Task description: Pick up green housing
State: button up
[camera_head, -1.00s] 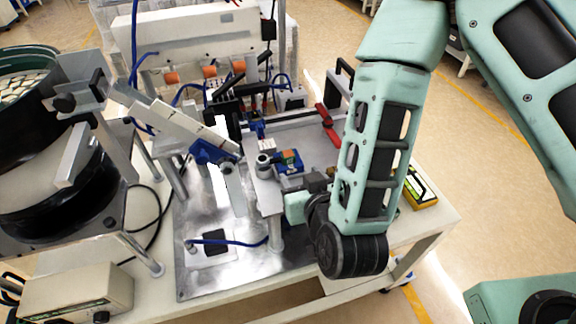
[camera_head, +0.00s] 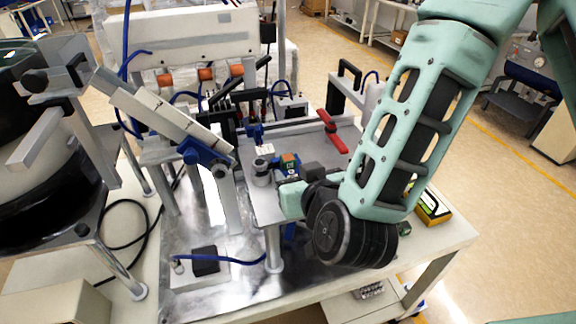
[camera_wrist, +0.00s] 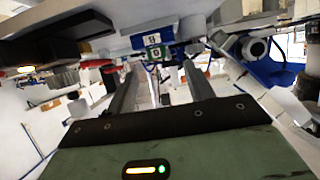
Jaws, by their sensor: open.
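A small green block with an orange top (camera_head: 290,160), which looks like the green housing, sits by a blue part on the grey fixture plate (camera_head: 268,205). My gripper (camera_wrist: 163,68) is open; its two grey fingers point forward with nothing visibly held between them. Beyond the fingertips, the wrist view shows a small green-and-white face (camera_wrist: 156,54) below a blue-and-white one (camera_wrist: 152,40); I cannot tell if it is the same green block. In the head view my wrist is just right of the block, and the fingertips are hard to make out.
A grey cylinder (camera_head: 261,172) stands left of the block. A white sloped chute (camera_head: 165,115) ends at a blue bracket (camera_head: 203,152) further left. A red handle (camera_head: 333,132) lies behind right. A yellow-and-black box (camera_head: 432,208) is on the table right of my arm.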

aim_at(290, 163)
jog(key=x, duration=0.1)
jog(key=p+x, duration=0.2)
jog(key=x, duration=0.1)
jog(key=shift+w+d+r, duration=0.1)
jog(key=shift+d, duration=0.15)
jog(key=shift+w+a+f, duration=0.2)
jog(key=shift+w+f, duration=0.1)
jog(key=shift+w, duration=0.25)
jog(key=c, duration=1)
